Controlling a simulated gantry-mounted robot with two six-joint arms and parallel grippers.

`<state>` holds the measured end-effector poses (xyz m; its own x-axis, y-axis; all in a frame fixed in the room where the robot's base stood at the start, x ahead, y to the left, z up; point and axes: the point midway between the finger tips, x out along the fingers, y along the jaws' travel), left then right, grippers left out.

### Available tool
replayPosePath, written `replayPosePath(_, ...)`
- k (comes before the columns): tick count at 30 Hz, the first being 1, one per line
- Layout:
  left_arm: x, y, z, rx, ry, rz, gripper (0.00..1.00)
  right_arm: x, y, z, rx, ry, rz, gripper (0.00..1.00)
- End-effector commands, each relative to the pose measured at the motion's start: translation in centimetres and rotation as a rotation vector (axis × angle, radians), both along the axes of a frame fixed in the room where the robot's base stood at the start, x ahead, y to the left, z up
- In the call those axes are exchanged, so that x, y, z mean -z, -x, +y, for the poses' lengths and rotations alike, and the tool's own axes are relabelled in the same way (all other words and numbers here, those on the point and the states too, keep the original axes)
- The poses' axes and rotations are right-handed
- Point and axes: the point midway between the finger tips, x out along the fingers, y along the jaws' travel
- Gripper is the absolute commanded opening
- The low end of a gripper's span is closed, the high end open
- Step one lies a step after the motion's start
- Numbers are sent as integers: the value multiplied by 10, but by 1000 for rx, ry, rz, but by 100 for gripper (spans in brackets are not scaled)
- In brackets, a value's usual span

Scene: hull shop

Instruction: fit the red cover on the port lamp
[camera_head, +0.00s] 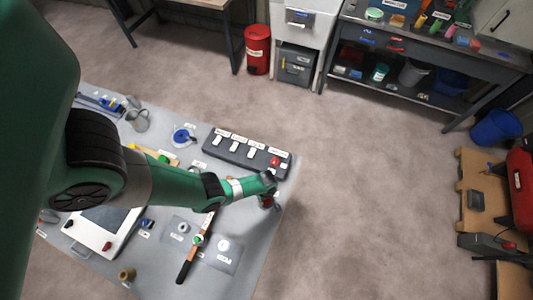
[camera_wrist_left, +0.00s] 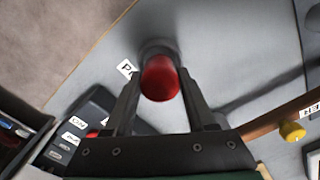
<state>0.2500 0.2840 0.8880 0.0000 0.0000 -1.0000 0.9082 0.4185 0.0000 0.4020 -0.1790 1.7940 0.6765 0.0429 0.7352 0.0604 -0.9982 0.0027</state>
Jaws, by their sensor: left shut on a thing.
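The red cover (camera_wrist_left: 160,80) is a rounded red piece between the two fingers of my left gripper (camera_wrist_left: 161,88) in the left wrist view. The gripper is shut on it. A dark grey round rim (camera_wrist_left: 157,45) shows just behind the cover; it may be the port lamp's base. A white label (camera_wrist_left: 127,69), partly hidden and starting with P, lies beside it. I cannot tell whether cover and rim touch. In the head view my left gripper (camera_head: 268,200) is near the right edge of the bench, with a little red showing at its tip. My right gripper is not in view.
A dark switch panel (camera_head: 235,150) with several white labels and a red knob stands just behind the gripper. A dark-handled tool (camera_head: 187,267) lies in front, left of a small plate with a white round piece (camera_head: 223,245). A yellow knob (camera_wrist_left: 292,131) shows in the wrist view.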

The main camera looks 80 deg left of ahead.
Motion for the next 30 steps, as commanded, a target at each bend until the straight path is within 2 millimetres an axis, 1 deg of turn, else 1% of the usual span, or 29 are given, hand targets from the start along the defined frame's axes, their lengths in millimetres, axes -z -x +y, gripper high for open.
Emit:
replayPosePath(17,12,0,0,0,0,0,3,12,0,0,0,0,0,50)
replayPosePath(30,11,0,0,0,0,0,3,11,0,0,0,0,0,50)
